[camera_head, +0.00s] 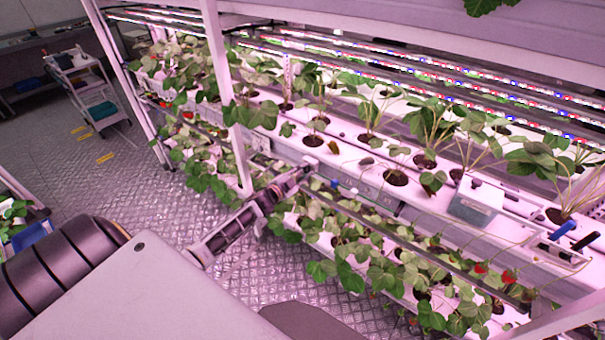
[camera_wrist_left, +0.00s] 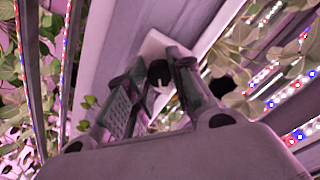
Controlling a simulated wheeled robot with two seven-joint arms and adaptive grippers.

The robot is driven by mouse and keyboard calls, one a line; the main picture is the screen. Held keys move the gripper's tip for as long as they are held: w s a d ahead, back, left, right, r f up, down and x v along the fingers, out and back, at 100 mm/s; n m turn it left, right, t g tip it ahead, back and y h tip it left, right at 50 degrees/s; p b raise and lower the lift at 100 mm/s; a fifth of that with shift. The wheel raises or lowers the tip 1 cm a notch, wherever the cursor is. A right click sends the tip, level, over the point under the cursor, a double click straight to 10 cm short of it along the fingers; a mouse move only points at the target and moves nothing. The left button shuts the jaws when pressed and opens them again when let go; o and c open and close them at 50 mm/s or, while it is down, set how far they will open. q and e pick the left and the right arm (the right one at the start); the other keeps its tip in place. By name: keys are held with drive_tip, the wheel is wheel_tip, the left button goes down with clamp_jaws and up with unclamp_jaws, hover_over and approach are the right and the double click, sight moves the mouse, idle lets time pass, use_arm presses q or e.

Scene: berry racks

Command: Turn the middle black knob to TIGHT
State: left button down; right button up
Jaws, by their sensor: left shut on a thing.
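My left gripper (camera_head: 302,175) reaches to the front edge of the planted rack in the head view. In the left wrist view the gripper (camera_wrist_left: 155,80) has its two fingers on either side of a round black knob (camera_wrist_left: 158,72) and is shut on it. The knob sits on a pale plate (camera_wrist_left: 157,45) on the rack's front. In the head view the knob is hidden at the fingertips. Its TIGHT marking cannot be read, and other knobs cannot be made out clearly. My right gripper is not in view.
Strawberry plants fill the upper gutter (camera_head: 345,150) and hang on the lower tier (camera_head: 370,265) beside the gripper. A white upright post (camera_head: 216,70) stands behind the arm. Metal floor (camera_head: 170,190) is clear at left.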

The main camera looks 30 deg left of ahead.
use_arm(q)
drive_tip(key=m+b, duration=0.1)
drive_tip(key=m, duration=0.4)
drive_tip(key=shift+b, duration=0.3)
drive_tip(key=m+y+b, duration=0.1)
drive_tip(key=m, duration=0.3)
drive_tip(key=shift+d+m+b, duration=0.1)
drive_tip(key=shift+m+b, duration=0.2)
drive_tip(key=shift+b, duration=0.05)
drive_tip(key=c, duration=1.2)
unclamp_jaws()
